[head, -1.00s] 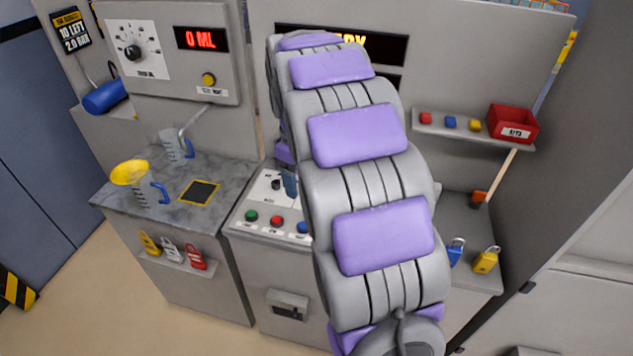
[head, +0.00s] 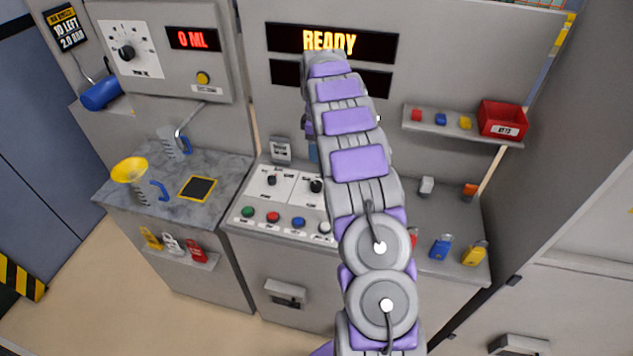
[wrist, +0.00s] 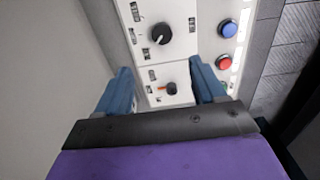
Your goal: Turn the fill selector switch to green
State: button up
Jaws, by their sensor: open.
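Two rotary knobs sit on the white control panel. The small dark switch (wrist: 172,88) with an orange pointer shows in the wrist view, its pointer toward picture left; in the head view it is the left knob (head: 271,180). The larger black knob (wrist: 160,34) is the right one in the head view (head: 316,186). The labels are too small to read, so I cannot tell which is the fill selector. My gripper (wrist: 164,86) is open and empty, its blue fingers on either side of the small switch in the picture; contact is not visible. In the head view my arm mostly hides the gripper.
A row of push buttons, with green (head: 248,212), red (head: 273,217) and blue (head: 298,222), lines the panel's front. The display (head: 330,42) reads READY. A counter (head: 150,205) with a yellow funnel (head: 129,169) stands left. Padlocks (head: 440,247) are at right.

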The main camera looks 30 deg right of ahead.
jog(key=b, duration=0.1)
send_over(316, 184)
jog(key=f, duration=1)
jog(key=shift+a, duration=0.3)
jog(key=f, duration=0.2)
jog(key=d+f, duration=0.1)
jog(key=f, duration=0.2)
jog(key=shift+f+b, duration=0.3)
jog(key=shift+b, duration=0.1)
jog(key=shift+a+r, duration=0.1)
jog(key=shift+a, duration=0.25)
jog(key=shift+d, duration=0.25)
jog(key=c, duration=0.7)
jog(key=shift+a, duration=0.1)
jog(key=c, duration=0.3)
